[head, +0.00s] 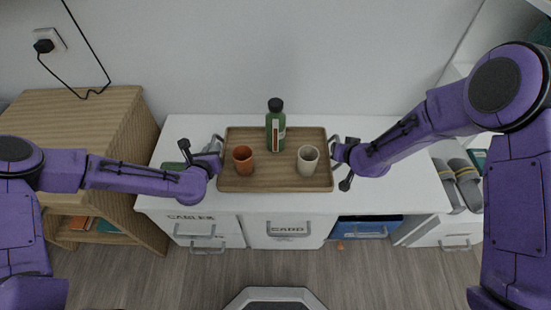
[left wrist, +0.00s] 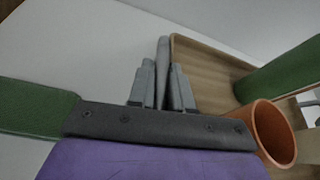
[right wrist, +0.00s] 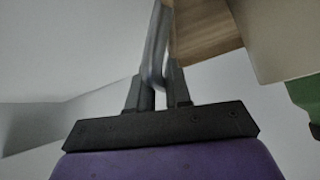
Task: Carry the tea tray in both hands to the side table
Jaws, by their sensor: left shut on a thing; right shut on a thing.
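The wooden tea tray (head: 276,183) is on or just above the white shelf desk; I cannot tell which. On it stand an orange cup (head: 243,159), a cream cup (head: 308,159) and a green bottle (head: 276,128) with a black cap, all upright. My left gripper (head: 217,150) is shut on the grey handle at the tray's left side, which also shows between the fingers in the left wrist view (left wrist: 162,80). My right gripper (head: 336,147) is shut on the metal handle at the tray's right side; the right wrist view shows that handle (right wrist: 156,50) between the fingers.
The white desk (head: 390,190) has labelled drawers and a blue bin (head: 368,226) below. A wooden side table (head: 85,115) with a clear top stands at the left. A green item (head: 173,167) lies by my left arm. Grey slippers (head: 462,180) sit on the right.

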